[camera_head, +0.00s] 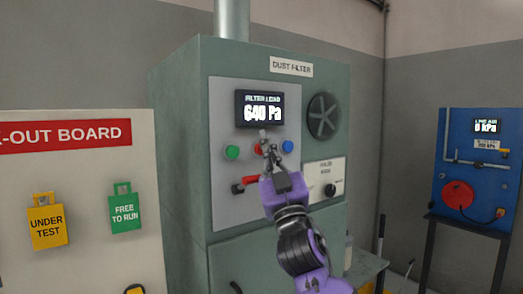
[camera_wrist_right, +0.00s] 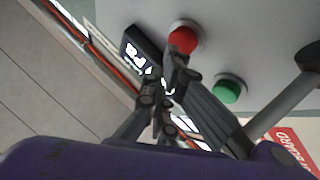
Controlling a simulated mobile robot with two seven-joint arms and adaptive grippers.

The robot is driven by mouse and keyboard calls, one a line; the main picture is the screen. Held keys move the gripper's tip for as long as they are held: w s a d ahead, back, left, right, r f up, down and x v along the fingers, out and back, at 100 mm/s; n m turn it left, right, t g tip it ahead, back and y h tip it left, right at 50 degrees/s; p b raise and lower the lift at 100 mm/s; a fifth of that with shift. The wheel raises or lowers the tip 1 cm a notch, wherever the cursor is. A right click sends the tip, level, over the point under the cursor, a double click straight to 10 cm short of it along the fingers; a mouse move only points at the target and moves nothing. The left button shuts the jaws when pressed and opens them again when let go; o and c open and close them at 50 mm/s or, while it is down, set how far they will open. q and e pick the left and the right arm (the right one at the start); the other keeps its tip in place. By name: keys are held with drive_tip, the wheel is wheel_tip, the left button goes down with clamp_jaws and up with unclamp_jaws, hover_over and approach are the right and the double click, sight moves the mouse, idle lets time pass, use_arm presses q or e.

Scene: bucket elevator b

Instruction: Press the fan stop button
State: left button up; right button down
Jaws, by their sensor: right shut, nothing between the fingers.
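The dust filter cabinet (camera_head: 180,130) carries a grey panel (camera_head: 226,110) with a row of green (camera_head: 232,152), red (camera_head: 258,148) and blue (camera_head: 287,146) buttons. No button label is readable. My right gripper (camera_head: 265,142) is shut and empty, in front of the red button and partly covering it. In the wrist view the red button (camera_wrist_right: 184,38) sits just beyond the tips of the right gripper (camera_wrist_right: 172,65). The green button (camera_wrist_right: 229,90) is to its lower right. I cannot tell whether the tips touch the red button. My left gripper is not in view.
A display (camera_head: 260,108) reading 640 Pa is above the buttons. A red-and-black handle (camera_head: 244,184) sticks out below them. A black round knob (camera_head: 330,190) and a handwheel (camera_head: 323,116) are to the right. A lock-out board (camera_head: 85,185) stands left, a blue panel (camera_head: 470,165) right.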

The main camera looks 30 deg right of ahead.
drive_tip(key=shift+w+a, duration=0.15)
drive_tip(key=shift+w, duration=0.45)
idle(0.7)
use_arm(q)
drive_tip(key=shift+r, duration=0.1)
use_arm(e)
drive_tip(key=shift+s, duration=0.15)
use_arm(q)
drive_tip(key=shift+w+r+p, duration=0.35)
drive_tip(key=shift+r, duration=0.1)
use_arm(e)
drive_tip(key=shift+s+a+r, duration=0.1)
drive_tip(key=shift+s+a, duration=0.05)
drive_tip(key=shift+s, duration=0.95)
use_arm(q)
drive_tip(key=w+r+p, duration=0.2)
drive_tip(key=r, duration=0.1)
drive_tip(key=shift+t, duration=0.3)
use_arm(e)
drive_tip(key=s, duration=0.5)
drive_tip(key=shift+s+d, duration=0.35)
drive_tip(key=shift+s, duration=0.05)
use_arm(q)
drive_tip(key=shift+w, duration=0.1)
